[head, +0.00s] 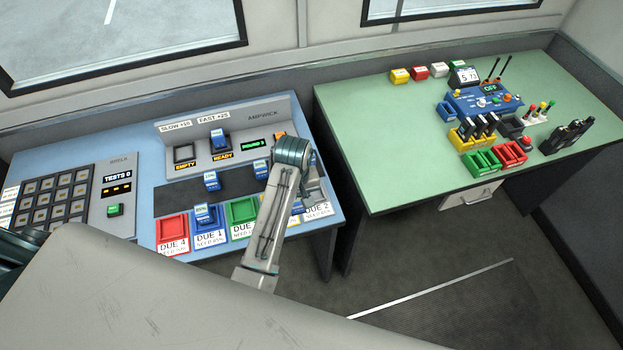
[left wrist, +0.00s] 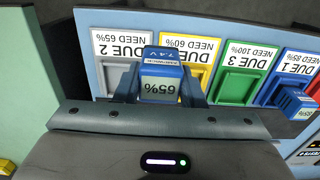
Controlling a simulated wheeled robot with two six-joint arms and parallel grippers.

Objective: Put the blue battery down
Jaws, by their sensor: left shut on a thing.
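My left gripper (head: 313,186) is over the right end of the blue bench, its fingertips mostly hidden by its own arm. In the left wrist view the left gripper (left wrist: 163,90) is shut on a blue battery (left wrist: 161,68) marked 65%. The battery shows in front of the grey DUE 2 tray (left wrist: 117,74) and the yellow tray (left wrist: 209,55); I cannot tell whether it touches either. The DUE 2 label (left wrist: 121,45) reads need 65%. Another blue battery (head: 203,213) stands in the blue DUE 1 tray. My right gripper is not in view.
More blue batteries stand on the dark strip (head: 211,181) and at the charger (head: 217,138). The red DUE 4 tray (head: 172,227) and green DUE 3 tray (head: 242,209) look empty. A green table (head: 385,150) with several devices stands at the right, across a gap.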

